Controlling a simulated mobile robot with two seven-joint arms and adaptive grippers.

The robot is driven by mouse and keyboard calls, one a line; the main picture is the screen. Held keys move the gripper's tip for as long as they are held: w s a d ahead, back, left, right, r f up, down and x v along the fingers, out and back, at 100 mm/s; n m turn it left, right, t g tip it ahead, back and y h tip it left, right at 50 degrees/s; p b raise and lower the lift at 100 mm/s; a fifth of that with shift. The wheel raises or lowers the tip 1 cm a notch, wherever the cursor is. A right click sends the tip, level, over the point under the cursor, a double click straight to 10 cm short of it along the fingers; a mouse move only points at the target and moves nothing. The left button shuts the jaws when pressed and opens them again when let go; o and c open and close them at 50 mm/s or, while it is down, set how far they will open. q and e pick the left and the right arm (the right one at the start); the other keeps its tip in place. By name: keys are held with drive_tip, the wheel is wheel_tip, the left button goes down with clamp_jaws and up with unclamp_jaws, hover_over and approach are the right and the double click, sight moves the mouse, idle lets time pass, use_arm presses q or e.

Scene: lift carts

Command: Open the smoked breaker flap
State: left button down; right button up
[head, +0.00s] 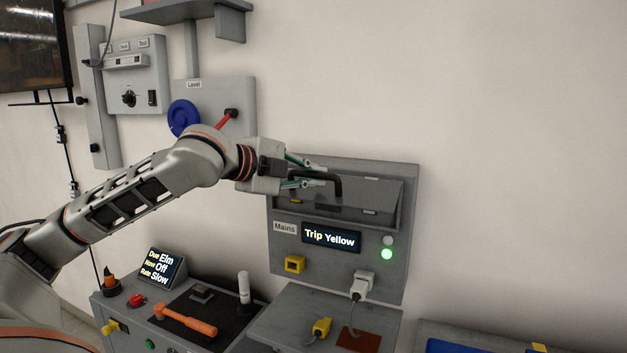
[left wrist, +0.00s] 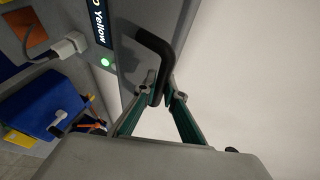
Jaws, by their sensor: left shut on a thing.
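The smoked flap (head: 379,203) is a dark grey translucent cover on the upper part of the grey Mains panel (head: 340,276). A black bent handle (head: 337,184) sticks out from it. My left gripper (head: 318,178) reaches in from the left, shut on this handle. In the left wrist view the handle (left wrist: 155,45) curves down between the two green fingers (left wrist: 160,95), which close near its end. The flap looks tilted away from the panel face, but how far I cannot tell. The breakers behind it are mostly hidden. My right gripper is not in view.
Below the flap are a lit "Trip Yellow" display (head: 331,238), a green lamp (head: 387,254), a yellow socket (head: 294,264) and a white plug (head: 362,286). A bench (head: 240,330) with an orange hammer (head: 186,320) stands below. The wall to the right is bare.

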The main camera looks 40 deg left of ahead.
sight(315, 191)
use_arm(q)
drive_tip(key=shift+w+a+r+n+g, duration=0.1)
drive_tip(key=shift+w+r+n+g, duration=0.1)
drive_tip(key=shift+r+g, duration=0.35)
drive_tip(key=shift+w+r+n+g, duration=0.1)
drive_tip(key=shift+w+r+g, duration=0.05)
drive_tip(key=shift+r+g, duration=0.35)
drive_tip(key=shift+w+a+r+g, duration=0.1)
drive_tip(key=shift+w+r+g, duration=0.1)
drive_tip(key=shift+r+g, duration=0.25)
drive_tip(key=c, duration=2.2)
unclamp_jaws()
drive_tip(key=shift+o, duration=0.2)
drive_tip(key=shift+f, duration=0.1)
drive_tip(key=v, duration=1.2)
drive_tip(key=shift+w, duration=0.1)
